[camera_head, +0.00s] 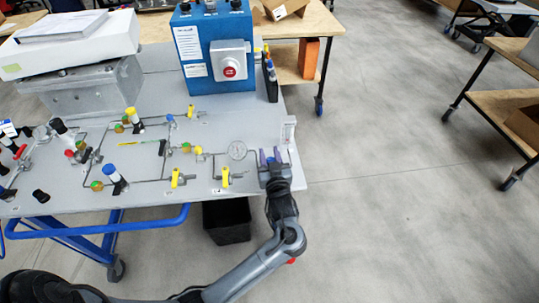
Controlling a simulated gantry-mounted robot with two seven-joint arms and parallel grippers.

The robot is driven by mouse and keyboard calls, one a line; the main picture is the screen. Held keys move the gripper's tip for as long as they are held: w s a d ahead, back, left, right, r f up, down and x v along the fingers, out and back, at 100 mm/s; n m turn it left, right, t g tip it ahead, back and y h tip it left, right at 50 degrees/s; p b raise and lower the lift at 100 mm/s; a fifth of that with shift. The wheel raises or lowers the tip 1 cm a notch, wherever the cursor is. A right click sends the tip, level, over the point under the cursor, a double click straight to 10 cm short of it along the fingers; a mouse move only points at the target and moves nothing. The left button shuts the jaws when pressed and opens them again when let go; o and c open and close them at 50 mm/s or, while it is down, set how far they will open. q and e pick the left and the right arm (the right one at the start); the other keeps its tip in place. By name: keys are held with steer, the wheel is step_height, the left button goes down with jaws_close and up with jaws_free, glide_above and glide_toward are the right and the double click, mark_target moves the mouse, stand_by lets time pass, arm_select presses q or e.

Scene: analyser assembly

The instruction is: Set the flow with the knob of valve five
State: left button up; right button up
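My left gripper (272,157) is at the right edge of the grey panel (215,135), its fingertips apart and pointing toward the back of the panel. I cannot make out anything held between them. Yellow-handled valves show on the tubing: one (225,177) left of the gripper, another (176,178) further left, and one (191,112) at the back. Their labels are too small to read, so I cannot tell which is valve five. My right gripper is not in view.
A blue box (216,55) with a red button (229,71) stands at the panel's back. A white case (70,45) on a metal box (85,88) is at the back left. Black-capped and coloured fittings crowd the left. Open floor lies to the right.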

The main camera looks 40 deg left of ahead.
arm_select(q)
steer(key=shift+c, duration=1.1)
steer(key=m+t+h+p, duration=0.1)
steer(key=t+h+p, duration=0.1)
steer(key=p, duration=0.1)
steer(key=shift+r+m, duration=0.25)
steer(key=shift+m, duration=0.15)
steer(key=shift+w+d+f+m+t+h+p, duration=0.1)
steer(key=shift+f+m+t+h+p, duration=0.1)
steer(key=shift+m+t+h+p, duration=0.3)
steer(key=shift+f, duration=0.1)
steer(key=o, duration=1)
steer(key=shift+c, duration=0.2)
